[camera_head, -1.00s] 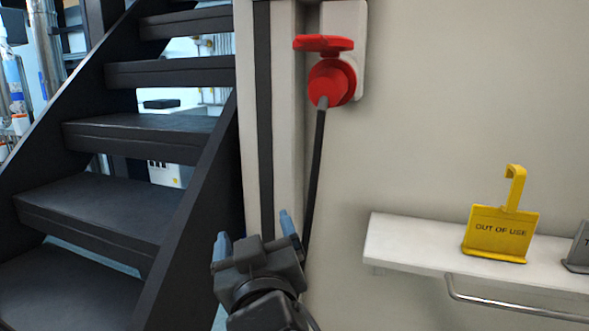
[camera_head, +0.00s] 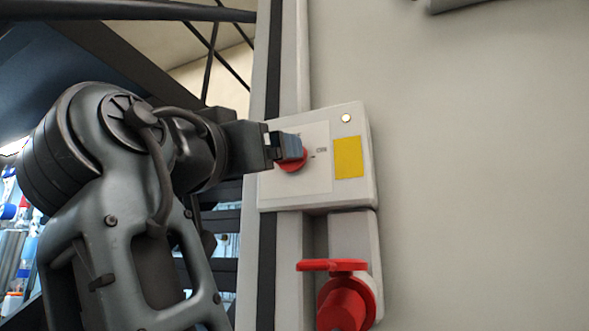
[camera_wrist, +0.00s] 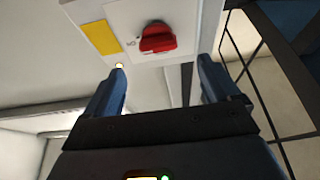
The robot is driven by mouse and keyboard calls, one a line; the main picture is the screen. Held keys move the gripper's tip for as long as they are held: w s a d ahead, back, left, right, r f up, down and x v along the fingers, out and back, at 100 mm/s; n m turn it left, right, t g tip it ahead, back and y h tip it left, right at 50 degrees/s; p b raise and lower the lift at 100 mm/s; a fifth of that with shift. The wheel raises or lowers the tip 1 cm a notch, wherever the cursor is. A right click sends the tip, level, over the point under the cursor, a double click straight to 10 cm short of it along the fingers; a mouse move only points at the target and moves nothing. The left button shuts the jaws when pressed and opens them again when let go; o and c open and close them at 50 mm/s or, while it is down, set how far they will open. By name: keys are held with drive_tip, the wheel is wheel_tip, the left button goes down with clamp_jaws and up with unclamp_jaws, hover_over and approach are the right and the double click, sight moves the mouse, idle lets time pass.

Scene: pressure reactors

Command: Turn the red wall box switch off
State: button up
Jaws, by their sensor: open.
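The wall box (camera_head: 362,188) is pale grey with a white front plate, a yellow label (camera_head: 348,157) and a small pale lamp (camera_head: 346,118). Its red rotary switch (camera_head: 292,164) is partly hidden by my gripper (camera_head: 288,147) in the head view. In the wrist view the red switch (camera_wrist: 158,38) shows whole, with a ridge across its face and small lettering beside it. My gripper (camera_wrist: 162,78) is open and empty. Its two blue fingertips point at the box, and the switch appears between and beyond them. I cannot tell whether a finger touches it.
A red socket with a raised cover (camera_head: 332,265) and a red plug (camera_head: 342,305) sits just below the box. The wall (camera_head: 480,180) to the right is bare. Dark stair structure (camera_head: 60,45) lies to the left behind my arm.

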drive_tip(key=p+x, duration=0.1)
drive_tip(key=x, duration=0.7)
drive_tip(key=shift+r, duration=0.2)
drive_tip(key=shift+s, duration=0.15)
drive_tip(key=c, duration=1.1)
